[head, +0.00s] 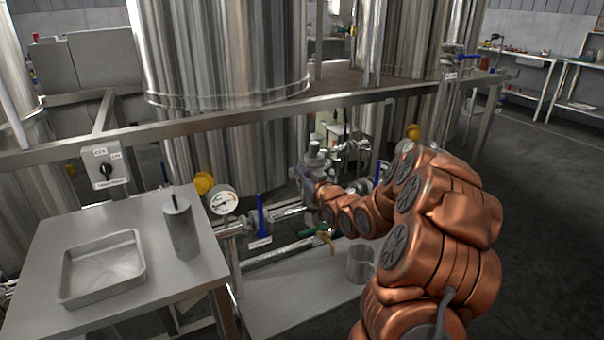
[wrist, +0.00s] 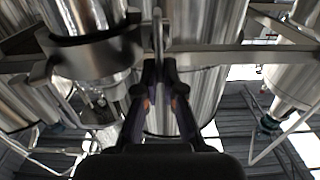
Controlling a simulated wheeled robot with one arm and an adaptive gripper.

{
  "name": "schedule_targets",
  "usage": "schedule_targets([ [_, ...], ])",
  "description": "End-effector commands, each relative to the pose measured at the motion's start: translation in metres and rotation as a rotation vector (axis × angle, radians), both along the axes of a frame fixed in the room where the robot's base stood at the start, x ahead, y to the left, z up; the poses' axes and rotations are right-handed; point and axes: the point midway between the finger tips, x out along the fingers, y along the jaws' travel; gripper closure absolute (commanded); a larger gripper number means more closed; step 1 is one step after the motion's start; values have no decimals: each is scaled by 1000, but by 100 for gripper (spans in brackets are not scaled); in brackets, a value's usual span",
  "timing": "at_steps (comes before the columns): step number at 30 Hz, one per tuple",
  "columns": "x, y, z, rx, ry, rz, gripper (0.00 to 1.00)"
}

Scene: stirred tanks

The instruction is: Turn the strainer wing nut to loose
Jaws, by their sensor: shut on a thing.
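The strainer (head: 316,156) is a grey metal body on the pipework in front of the middle tank. My gripper is at it in the head view, with its fingertips largely hidden by the fitting and my arm. In the wrist view my gripper (wrist: 158,70) has its two dark fingers close together, shut on the wing nut (wrist: 158,36), a thin upright metal piece. Beside it on the left is a round metal body with a dark band (wrist: 95,55) around it. The nut's threads are hidden, so I cannot tell how tight it is.
A steel frame rail (head: 215,120) runs above the work spot. A gauge (head: 223,201), a blue-handled valve (head: 261,215) and a green-handled valve (head: 313,230) are close by. A side table (head: 60,225) holds a tray (head: 105,265) and a metal cylinder (head: 181,228).

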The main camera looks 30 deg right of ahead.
Motion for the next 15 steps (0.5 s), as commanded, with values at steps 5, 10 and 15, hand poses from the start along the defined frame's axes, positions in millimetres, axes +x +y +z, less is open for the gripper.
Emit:
schedule_targets([
  [5,0,0,-1,-10,1,0,100],
  [10,0,2,-3,-60,6,1,100],
  [15,0,5,-5,-164,13,1,100],
])
